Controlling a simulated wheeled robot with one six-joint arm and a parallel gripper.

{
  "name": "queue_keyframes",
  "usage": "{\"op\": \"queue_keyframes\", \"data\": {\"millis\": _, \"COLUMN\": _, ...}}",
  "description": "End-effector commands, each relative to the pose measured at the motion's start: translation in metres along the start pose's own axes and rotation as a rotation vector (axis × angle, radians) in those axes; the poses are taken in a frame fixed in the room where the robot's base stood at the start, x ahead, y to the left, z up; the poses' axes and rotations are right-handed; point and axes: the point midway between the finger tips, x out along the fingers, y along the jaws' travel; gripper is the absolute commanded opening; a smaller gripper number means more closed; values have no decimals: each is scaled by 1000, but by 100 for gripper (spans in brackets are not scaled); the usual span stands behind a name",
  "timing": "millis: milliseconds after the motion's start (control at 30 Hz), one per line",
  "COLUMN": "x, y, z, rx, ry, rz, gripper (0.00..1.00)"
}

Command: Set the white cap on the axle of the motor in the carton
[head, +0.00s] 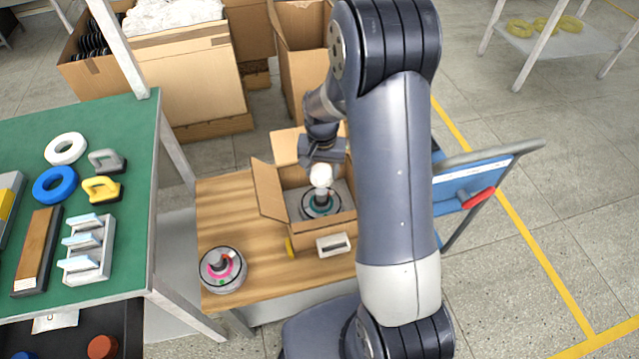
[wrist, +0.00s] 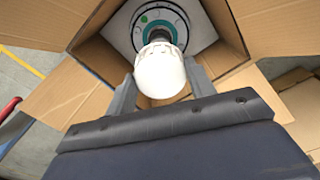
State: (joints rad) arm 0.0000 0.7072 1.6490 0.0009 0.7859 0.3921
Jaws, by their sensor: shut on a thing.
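The white cap (head: 320,175) is held in my gripper (head: 322,165) above the open carton (head: 327,226) on the wooden table. In the wrist view the white cap (wrist: 160,73) sits between the two fingers of my gripper (wrist: 160,85), which are shut on it. The motor (head: 320,203) lies in the carton with its axle upward. In the wrist view the motor (wrist: 187,17) shows a teal ring behind the cap. The cap hides much of the axle, so I cannot tell whether they touch.
A green bench (head: 130,130) with rings and clamps is at left. A blue cart (head: 465,185) is at right.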

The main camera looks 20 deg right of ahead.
Motion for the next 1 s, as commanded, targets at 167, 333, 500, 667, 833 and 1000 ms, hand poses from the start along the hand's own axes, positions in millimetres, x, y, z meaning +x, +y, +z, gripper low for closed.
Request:
{"op": "queue_keyframes", "data": {"millis": 167, "x": 28, "y": 0, "z": 0, "rx": 0, "ry": -2, "rz": 1, "gripper": 30}}
{"op": "queue_keyframes", "data": {"millis": 333, "x": 38, "y": 0, "z": 0, "rx": 0, "ry": -1, "rz": 0, "gripper": 30}}
{"op": "queue_keyframes", "data": {"millis": 500, "x": 60, "y": 0, "z": 0, "rx": 0, "ry": -3, "rz": 1, "gripper": 30}}
{"op": "queue_keyframes", "data": {"millis": 667, "x": 71, "y": 0, "z": 0, "rx": 0, "ry": 1, "rz": 0, "gripper": 30}}
{"op": "queue_keyframes", "data": {"millis": 833, "x": 70, "y": 0, "z": 0, "rx": 0, "ry": 1, "rz": -1, "gripper": 30}}
{"op": "queue_keyframes", "data": {"millis": 1000, "x": 73, "y": 0, "z": 0, "rx": 0, "ry": 1, "rz": -1, "gripper": 54}}
